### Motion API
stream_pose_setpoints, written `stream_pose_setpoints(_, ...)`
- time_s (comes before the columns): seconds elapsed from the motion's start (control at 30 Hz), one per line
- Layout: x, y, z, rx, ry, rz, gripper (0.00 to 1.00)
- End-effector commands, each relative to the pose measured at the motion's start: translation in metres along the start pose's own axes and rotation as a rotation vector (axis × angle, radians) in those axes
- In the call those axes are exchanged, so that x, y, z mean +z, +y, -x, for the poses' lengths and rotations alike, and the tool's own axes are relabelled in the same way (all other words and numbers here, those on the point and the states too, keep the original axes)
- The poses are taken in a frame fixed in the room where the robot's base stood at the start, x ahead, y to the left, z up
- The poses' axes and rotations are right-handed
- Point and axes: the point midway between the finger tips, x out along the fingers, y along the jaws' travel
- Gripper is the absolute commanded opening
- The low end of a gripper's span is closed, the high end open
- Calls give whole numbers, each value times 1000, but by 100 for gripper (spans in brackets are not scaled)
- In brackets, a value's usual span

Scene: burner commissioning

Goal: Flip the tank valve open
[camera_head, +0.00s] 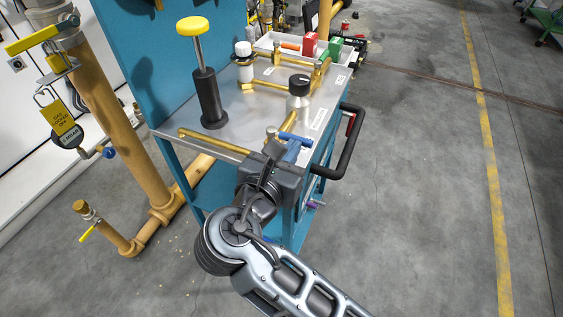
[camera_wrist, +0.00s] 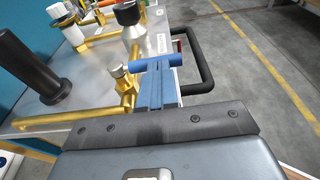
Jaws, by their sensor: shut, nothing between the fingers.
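A blue lever (camera_head: 296,138) extends from a brass valve fitting (camera_head: 271,132) near the front right edge of the steel cart top; I take it to be the tank valve. In the wrist view the blue lever (camera_wrist: 157,63) lies crosswise at my fingertips, just right of the brass fitting (camera_wrist: 124,78). My gripper (camera_head: 291,149) is shut and empty, its bluish fingers side by side in the wrist view (camera_wrist: 159,74). The fingertips look very close to the lever; I cannot tell whether they touch it.
A brass pipe (camera_head: 213,141) runs along the cart's front edge. A black cart handle (camera_head: 346,150) juts out at right. A black post with a yellow knob (camera_head: 192,26) and a burner with a black knob (camera_head: 299,84) stand on top. Floor at right is clear.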

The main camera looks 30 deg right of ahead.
Motion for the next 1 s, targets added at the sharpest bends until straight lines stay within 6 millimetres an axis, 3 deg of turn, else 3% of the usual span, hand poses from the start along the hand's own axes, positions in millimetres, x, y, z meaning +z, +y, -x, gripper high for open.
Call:
stream_pose_setpoints(0.57,1,-1,-5,9,0,3,0)
stream_pose_setpoints(1.0,10,-9,-15,188,3,42,0)
